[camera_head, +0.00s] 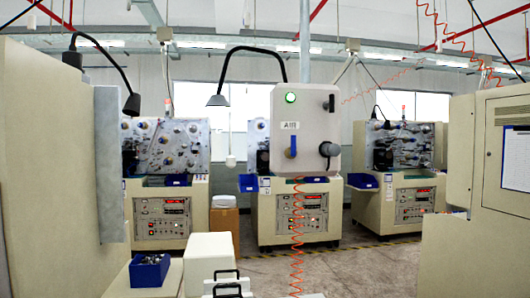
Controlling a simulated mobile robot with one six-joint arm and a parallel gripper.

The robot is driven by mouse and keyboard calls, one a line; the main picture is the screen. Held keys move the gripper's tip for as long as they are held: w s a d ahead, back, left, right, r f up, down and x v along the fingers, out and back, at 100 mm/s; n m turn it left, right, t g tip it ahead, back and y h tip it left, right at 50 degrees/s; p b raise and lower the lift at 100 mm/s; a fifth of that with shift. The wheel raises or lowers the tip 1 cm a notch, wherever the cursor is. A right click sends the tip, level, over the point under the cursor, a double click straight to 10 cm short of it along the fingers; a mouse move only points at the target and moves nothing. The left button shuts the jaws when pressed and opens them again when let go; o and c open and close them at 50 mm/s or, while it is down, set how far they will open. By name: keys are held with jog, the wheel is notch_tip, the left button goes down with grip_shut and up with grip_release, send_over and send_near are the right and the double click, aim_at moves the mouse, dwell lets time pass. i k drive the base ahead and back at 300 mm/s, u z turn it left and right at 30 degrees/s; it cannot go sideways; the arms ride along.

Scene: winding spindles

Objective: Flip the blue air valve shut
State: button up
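The blue air valve (292,145) is on the left part of the front of a white control box (306,120) in the camera_head view. Its blue lever stands upright, in line with the vertical. A green lit lamp (290,97) is above it. A dark knob (329,103) and a grey round fitting (328,149) are to its right. A label reading A1 or similar is just above the lever. My gripper is not in view.
An orange coiled hose (297,225) hangs below the box. A blue bin (150,270) and a white box (208,262) stand at the lower left. Large cream cabinets flank both sides. Winding machines (165,180) stand behind; some floor (360,270) is clear at the right.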

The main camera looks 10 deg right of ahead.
aim_at(290, 152)
jog(key=u, duration=1.8)
jog(key=k, duration=0.75)
jog(key=z, duration=1.2)
jog(key=i, duration=1)
jog(key=z, duration=0.05)
